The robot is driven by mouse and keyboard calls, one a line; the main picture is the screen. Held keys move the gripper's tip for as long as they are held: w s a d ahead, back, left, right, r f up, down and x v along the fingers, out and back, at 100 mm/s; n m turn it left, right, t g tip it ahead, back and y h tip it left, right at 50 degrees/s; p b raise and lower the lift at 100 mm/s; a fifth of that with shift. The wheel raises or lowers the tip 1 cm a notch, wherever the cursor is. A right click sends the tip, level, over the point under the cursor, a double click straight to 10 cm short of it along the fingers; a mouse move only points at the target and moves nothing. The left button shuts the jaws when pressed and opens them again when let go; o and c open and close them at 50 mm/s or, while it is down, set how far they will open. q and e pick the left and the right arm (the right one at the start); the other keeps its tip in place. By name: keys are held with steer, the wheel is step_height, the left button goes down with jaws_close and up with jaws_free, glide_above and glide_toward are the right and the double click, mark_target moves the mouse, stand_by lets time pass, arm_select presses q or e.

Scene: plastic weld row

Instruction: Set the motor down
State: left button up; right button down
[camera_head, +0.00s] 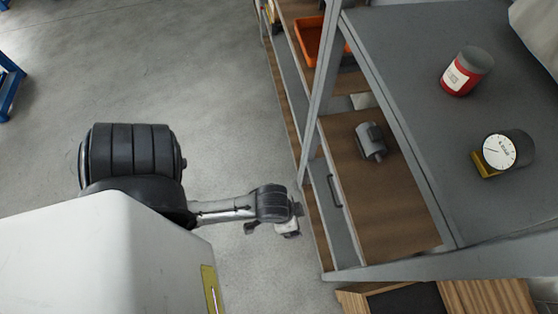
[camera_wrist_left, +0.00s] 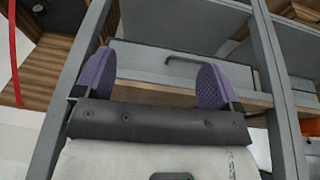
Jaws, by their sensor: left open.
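The motor (camera_head: 370,141), a small grey cylinder, lies on the brown wooden shelf (camera_head: 395,215) of the grey rack. My left arm comes in from the left, and its gripper (camera_head: 297,219) is just outside the rack's left side, apart from the motor. In the left wrist view, the two purple-padded fingers of my left gripper (camera_wrist_left: 154,86) are spread wide with nothing between them. They face a grey drawer front with a dark handle (camera_wrist_left: 187,62). The motor does not show in the wrist view. My right gripper is not in view.
A grey upright (camera_head: 321,95) and a drawer handle (camera_head: 335,191) are close to my left gripper. The grey upper top carries a red-and-grey can (camera_head: 464,73) and a round dial gauge (camera_head: 500,151). An orange bin (camera_head: 311,40) sits farther back. Floor left of the rack is clear.

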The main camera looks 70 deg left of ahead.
arm_select(q)
steer(key=s, duration=0.1)
steer(key=s+a+r, duration=0.1)
steer(key=s, duration=0.1)
steer(key=shift+a+r+m+y, duration=0.15)
steer(key=shift+a+m+y, duration=0.15)
steer(key=shift+m, duration=0.1)
